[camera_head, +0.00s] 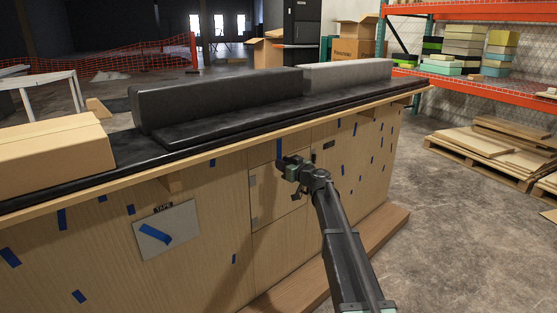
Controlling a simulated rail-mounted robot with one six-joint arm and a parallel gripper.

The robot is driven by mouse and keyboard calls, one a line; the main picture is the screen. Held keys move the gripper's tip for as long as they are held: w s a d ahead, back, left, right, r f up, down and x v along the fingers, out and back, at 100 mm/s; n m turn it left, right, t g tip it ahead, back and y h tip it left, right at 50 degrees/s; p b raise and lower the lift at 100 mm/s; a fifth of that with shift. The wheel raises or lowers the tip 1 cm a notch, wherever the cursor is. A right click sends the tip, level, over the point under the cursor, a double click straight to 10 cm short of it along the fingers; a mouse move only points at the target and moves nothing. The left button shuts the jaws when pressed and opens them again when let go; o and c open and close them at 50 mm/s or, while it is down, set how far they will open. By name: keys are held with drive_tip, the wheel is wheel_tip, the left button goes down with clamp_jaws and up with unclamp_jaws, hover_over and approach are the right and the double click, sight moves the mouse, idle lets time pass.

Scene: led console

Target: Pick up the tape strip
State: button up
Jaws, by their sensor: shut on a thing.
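My gripper (284,163) is at the wooden front of the console, near the top edge of a cabinet door. It is shut on a blue tape strip (279,148), which stands upright and shows just above the fingertips. The strip's lower end is hidden by the gripper. I cannot tell whether the strip still touches the panel. Several other blue tape strips are stuck on the console (205,185), some left of the gripper, such as one on a grey plate (178,224), and many to the right.
A black padded top (225,123) with dark and grey long blocks overhangs the console front. A cardboard box (55,155) sits on it at left. A wooden step (300,288) runs along the base. Concrete floor (450,240) is clear at right, before pallets of boards (490,150).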

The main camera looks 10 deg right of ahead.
drive_tip(key=s+a+v, duration=0.1)
drive_tip(key=v, duration=0.8)
drive_tip(key=s+a+v, duration=0.1)
drive_tip(key=a+v, duration=0.1)
drive_tip(key=v, duration=0.6)
drive_tip(key=shift+s, duration=0.45)
